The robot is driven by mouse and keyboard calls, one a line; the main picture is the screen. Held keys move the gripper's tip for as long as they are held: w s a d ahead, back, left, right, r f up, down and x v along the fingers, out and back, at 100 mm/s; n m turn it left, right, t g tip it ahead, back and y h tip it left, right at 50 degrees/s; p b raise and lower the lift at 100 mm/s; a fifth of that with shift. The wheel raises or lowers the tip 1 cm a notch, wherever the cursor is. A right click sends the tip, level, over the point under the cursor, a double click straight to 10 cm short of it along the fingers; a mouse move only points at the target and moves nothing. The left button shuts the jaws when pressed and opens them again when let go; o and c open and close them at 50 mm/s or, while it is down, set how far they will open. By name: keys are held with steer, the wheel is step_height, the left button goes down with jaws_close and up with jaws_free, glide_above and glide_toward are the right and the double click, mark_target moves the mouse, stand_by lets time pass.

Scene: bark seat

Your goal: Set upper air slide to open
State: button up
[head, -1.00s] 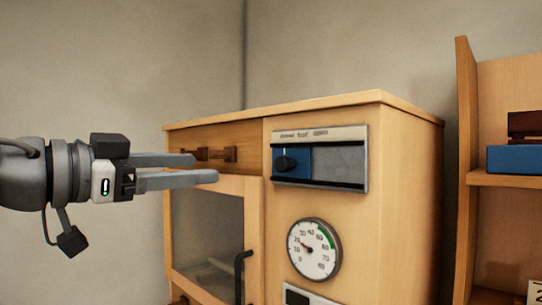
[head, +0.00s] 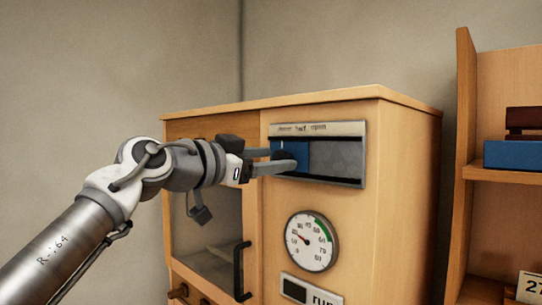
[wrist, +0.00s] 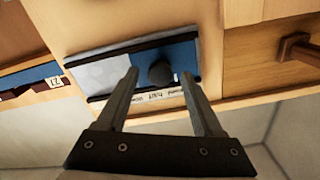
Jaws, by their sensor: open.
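The upper air slide is a blue plate (head: 301,149) with a round dark knob (wrist: 160,73), set in a grey framed panel (head: 338,157) high on the wooden cabinet. The blue plate sits at the left end of its track in the head view, under the leftmost label; "half" and "open" stand further right. My gripper (head: 293,160) is at the panel with its fingers pointing at it. In the wrist view, which is upside down, my gripper (wrist: 160,76) is open, with one finger on each side of the knob. I cannot tell whether either finger touches it.
A round dial gauge (head: 311,241) is below the panel, with a display (head: 310,291) under it. A glass door with a black handle (head: 242,272) is at lower left. A wooden shelf (head: 505,174) with a blue object stands at right.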

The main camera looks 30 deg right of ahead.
steer(key=shift+d, duration=0.1)
jaws_close()
stand_by(0.3)
stand_by(1.1)
